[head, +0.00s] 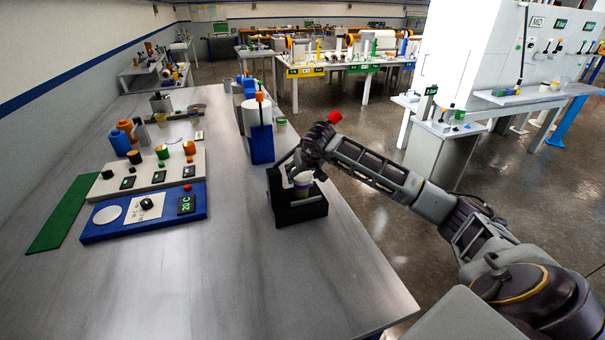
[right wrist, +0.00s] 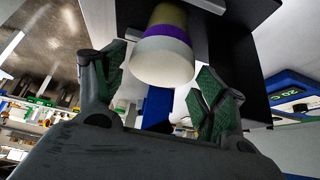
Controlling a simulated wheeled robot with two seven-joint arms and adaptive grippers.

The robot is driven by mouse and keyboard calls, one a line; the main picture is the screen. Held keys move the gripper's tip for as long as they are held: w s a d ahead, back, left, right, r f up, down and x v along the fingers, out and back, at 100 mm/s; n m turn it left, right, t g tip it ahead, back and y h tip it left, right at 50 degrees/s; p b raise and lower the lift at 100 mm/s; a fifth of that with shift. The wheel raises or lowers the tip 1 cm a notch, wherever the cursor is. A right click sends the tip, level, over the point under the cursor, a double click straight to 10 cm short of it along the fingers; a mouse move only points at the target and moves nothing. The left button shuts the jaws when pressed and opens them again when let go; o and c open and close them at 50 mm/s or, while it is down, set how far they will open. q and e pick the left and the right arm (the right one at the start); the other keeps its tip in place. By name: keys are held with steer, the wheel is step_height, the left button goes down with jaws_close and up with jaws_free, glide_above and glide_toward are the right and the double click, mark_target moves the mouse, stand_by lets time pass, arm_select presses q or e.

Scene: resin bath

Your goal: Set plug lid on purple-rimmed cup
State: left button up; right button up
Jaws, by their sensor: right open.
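The purple-rimmed cup (head: 304,190) stands upright in a black open-fronted holder (head: 299,213) near the right edge of the table. It also shows in the right wrist view (right wrist: 170,35), with its purple band. A white plug lid (head: 303,177) sits on top of the cup, against the purple rim; the lid fills the middle of the right wrist view (right wrist: 162,62). My right gripper (head: 303,168) is just above and behind the lid. Its green-padded fingers (right wrist: 163,85) are spread apart, one on each side of the lid, with visible gaps. My left gripper is out of view.
A blue stand (head: 262,143) with a white cylinder is close behind the holder. A blue scale-like base (head: 150,213) and a pale panel with several knobs (head: 145,175) lie to the left. The front middle of the table is clear.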

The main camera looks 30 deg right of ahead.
steer(key=shift+r, duration=0.25)
steer(key=shift+r+p, duration=0.35)
steer(key=shift+p, duration=0.15)
steer(key=shift+s+r, duration=0.15)
steer(key=shift+r, duration=0.2)
arm_select(q)
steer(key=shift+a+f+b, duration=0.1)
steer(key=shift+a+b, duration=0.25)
steer(key=shift+b, duration=0.3)
arm_select(e)
steer(key=v, duration=1.1)
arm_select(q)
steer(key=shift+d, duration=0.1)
arm_select(e)
steer(key=shift+s, duration=0.1)
